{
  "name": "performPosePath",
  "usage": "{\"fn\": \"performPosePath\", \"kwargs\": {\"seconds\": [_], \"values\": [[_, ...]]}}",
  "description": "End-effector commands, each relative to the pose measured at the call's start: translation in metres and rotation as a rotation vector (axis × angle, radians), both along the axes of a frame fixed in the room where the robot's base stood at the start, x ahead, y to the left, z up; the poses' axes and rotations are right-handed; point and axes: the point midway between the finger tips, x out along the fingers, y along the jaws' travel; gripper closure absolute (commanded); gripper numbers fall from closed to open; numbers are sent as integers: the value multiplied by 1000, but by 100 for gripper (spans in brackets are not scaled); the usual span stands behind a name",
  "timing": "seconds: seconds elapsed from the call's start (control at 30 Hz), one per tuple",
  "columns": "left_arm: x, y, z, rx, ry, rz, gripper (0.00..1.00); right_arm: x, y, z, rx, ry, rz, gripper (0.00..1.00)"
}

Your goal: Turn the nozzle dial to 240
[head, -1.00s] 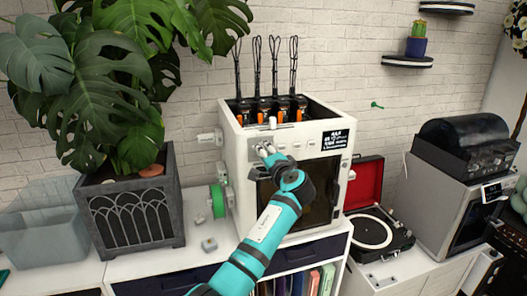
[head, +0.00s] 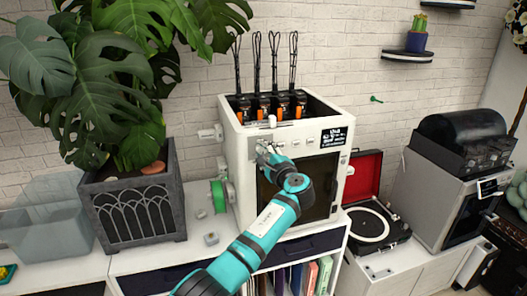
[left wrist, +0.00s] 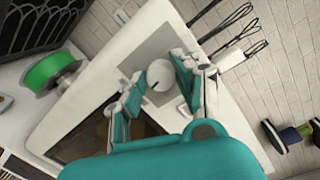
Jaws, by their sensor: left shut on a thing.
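The white 3D printer (head: 235,180) stands on the sideboard, with a small dark display (head: 333,137) at its upper right front; its figures are too small to read. My left gripper (head: 264,150) is at the upper left of the printer's front panel and hides the nozzle dial in the head view. In the left wrist view, the nozzle dial (left wrist: 160,75) is a round white knob with a short dark pointer mark, on a grey plate. My left gripper (left wrist: 157,69) is shut on it, one finger on each side. My right gripper is in neither view.
A green filament spool (head: 219,196) sits at the printer's left side. A large plant in a dark planter (head: 135,207) stands further left. An open red record player (head: 372,226) is to the right. Several whisk-like tools (head: 274,65) rise from the printer's top.

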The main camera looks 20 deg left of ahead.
Motion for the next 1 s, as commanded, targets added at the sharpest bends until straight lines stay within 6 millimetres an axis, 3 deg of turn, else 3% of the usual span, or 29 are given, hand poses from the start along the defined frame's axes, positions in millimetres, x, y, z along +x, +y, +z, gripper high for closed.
{"fn": "performPosePath", "kwargs": {"seconds": [0.47, 0.5, 0.67, 1.0], "values": [[1, -1, 4, 15, 2, -4, 100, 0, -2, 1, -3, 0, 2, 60], [1, -1, 4, 15, 2, -4, 68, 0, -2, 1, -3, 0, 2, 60], [0, -1, 2, 13, 4, -3, 47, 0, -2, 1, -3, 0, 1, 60], [-2, -3, 0, 12, 6, -1, 46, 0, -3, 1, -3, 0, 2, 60]]}}
